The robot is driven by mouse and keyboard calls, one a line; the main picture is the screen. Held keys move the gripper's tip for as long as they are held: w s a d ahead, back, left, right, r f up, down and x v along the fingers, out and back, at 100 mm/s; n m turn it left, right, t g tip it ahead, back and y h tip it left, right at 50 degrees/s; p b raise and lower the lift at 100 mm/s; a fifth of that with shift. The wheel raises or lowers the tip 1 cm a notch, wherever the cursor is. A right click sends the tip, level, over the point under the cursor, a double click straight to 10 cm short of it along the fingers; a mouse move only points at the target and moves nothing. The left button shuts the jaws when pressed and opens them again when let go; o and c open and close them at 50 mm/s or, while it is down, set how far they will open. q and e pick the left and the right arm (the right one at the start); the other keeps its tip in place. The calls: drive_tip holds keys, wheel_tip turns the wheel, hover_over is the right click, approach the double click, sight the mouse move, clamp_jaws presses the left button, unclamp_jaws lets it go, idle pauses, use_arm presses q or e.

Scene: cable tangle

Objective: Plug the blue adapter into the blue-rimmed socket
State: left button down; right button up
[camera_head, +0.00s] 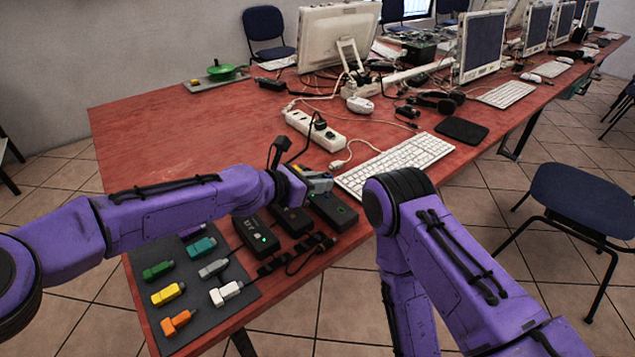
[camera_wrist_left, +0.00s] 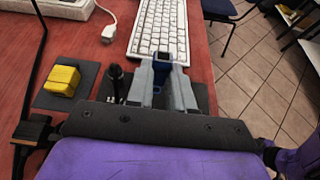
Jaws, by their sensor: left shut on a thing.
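My left gripper (camera_head: 312,180) is shut on the blue adapter (camera_head: 326,184) above the near edge of the table, over the dark boxes. In the left wrist view the blue adapter (camera_wrist_left: 161,72) shows between the two grey fingers of the left gripper (camera_wrist_left: 163,85). I cannot make out a blue-rimmed socket in either view; the gripper and arm hide part of that area. My right gripper is out of view.
A dark mat (camera_head: 200,254) at the left front holds several coloured adapters. A white keyboard (camera_head: 395,165) lies just beyond the gripper, with a white power strip (camera_head: 316,130) behind it. Loose cables lie around the boxes and monitors.

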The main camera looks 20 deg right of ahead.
use_arm(q)
drive_tip(key=shift+r+p, duration=0.1)
drive_tip(key=shift+p, duration=0.2)
drive_tip(key=shift+s+a+p, duration=0.1)
drive_tip(key=shift+p, duration=0.3)
idle(0.4)
drive_tip(key=shift+p, duration=0.5)
drive_tip(key=shift+f+b, duration=0.45)
drive_tip(key=shift+f, duration=0.8)
